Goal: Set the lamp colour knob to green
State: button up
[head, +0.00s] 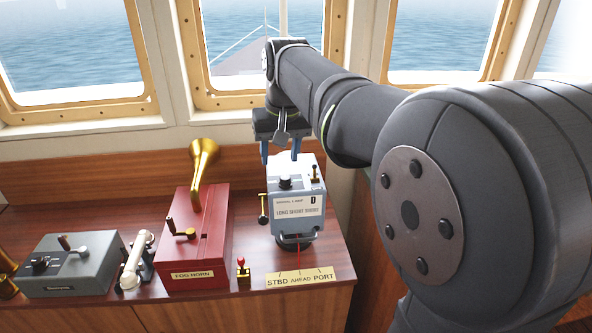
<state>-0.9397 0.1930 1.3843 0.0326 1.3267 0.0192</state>
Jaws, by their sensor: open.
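The signal lamp (283,225) is a pale grey box on a dark round base at the right end of the wooden console. Its face carries a label reading "LONG SHORT SHORT" and the letter D. A black round knob (285,182) sits on its upper face; its setting and any colour marks are too small to read. A small lever (314,173) stands to the knob's right, and a brass lever (263,209) is on the box's left side. My gripper (281,153) points down above and behind the knob, open and empty, with its blue fingers apart. Whether they touch the box is unclear.
A brass plate (300,278) reading "STBD AHEAD PORT" lies before the lamp. Left of it stand a small red-topped switch (242,267), the red foghorn box (200,245) with its brass horn (203,160), a white handset (136,260) and a grey box (70,268). Windows rise behind.

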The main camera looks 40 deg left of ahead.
jog(key=n+t+y, duration=0.1)
send_near(285, 177)
jog(key=shift+y, duration=0.3)
jog(key=x, duration=0.8)
jog(key=shift+d+f, duration=0.15)
jog(key=shift+f, duration=0.25)
jog(key=c, duration=1)
